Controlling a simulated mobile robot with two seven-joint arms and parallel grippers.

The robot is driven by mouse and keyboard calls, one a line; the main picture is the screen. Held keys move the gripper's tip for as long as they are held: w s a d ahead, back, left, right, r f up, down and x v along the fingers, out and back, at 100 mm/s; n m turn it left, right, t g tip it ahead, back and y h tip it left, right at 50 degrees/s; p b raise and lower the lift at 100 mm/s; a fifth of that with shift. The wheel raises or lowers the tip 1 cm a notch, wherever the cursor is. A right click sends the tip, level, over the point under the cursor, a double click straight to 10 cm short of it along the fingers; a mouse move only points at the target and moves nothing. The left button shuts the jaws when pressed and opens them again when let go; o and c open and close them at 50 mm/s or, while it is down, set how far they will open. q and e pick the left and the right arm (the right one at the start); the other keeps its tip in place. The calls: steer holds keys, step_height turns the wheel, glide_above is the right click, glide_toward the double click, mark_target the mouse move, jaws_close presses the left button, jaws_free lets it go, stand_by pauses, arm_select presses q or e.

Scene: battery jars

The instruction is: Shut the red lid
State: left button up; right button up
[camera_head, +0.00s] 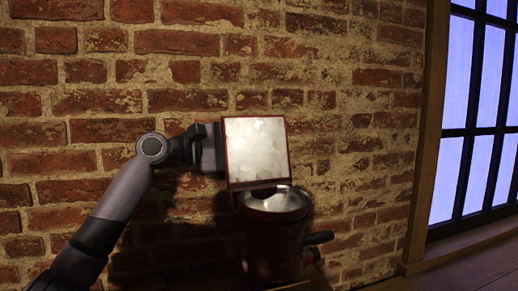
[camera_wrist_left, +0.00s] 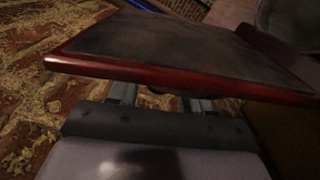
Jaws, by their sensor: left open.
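The red lid (camera_head: 257,150) stands open, about upright, above the red bin (camera_head: 272,245). Its pale inner face and thin red rim face the head camera. The bin's round metallic mouth (camera_head: 277,200) shows below the lid. My left gripper (camera_head: 212,149) is at the lid's left edge, its fingertips hidden behind the lid. In the left wrist view the lid (camera_wrist_left: 190,45) spans the picture in front of my open left gripper (camera_wrist_left: 160,100), and its red edge crosses over the fingers. I cannot tell whether they touch it. My right gripper is not in view.
A brick wall (camera_head: 80,130) stands close behind the bin and my left arm. A dark bar (camera_head: 319,238) sticks out at the bin's right side. A window (camera_head: 480,130) with a wooden frame is at the right. The space between bin and window looks clear.

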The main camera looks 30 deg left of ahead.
arm_select(q)
jaws_close()
steer(key=shift+s+r, duration=0.1)
steer(key=shift+r, duration=0.05)
